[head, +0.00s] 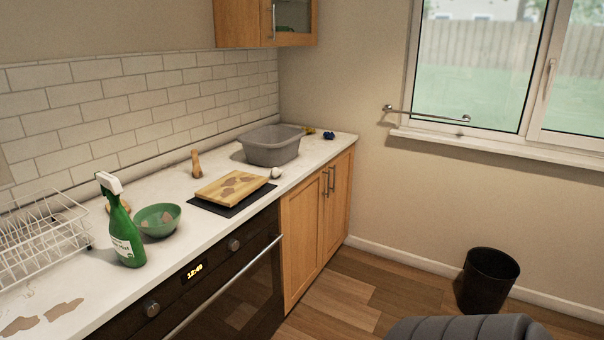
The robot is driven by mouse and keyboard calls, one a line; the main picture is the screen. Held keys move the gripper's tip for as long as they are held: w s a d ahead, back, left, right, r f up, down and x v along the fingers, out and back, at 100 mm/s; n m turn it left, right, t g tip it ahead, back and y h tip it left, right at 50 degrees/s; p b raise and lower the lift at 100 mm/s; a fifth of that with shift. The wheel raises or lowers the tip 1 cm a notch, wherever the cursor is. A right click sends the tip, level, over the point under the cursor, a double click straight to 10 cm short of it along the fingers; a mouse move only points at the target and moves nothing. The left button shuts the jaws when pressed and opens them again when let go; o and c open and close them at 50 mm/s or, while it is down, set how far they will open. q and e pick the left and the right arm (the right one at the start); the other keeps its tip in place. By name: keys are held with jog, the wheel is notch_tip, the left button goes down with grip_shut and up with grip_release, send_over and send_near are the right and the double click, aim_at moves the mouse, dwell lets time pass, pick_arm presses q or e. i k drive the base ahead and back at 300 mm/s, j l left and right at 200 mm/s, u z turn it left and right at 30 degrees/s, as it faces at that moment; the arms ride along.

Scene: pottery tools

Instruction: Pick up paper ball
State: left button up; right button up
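A small white crumpled ball (276,173), which looks like the paper ball, rests on the white countertop (175,187) in the head view. It lies near the counter's front edge, just right of a wooden cutting board (231,187) and in front of a grey plastic basin (271,146). Neither of my grippers is in view.
A green spray bottle (121,228), a green bowl (158,220) and a white dish rack (40,240) stand left on the counter. A wooden pepper mill (196,163) is behind the board. A black bin (488,281) stands on the wooden floor (345,300).

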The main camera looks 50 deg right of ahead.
aim_at(274, 172)
jog(key=z, duration=1.55)
jog(key=i+l+z, duration=0.15)
jog(key=i+l, duration=0.3)
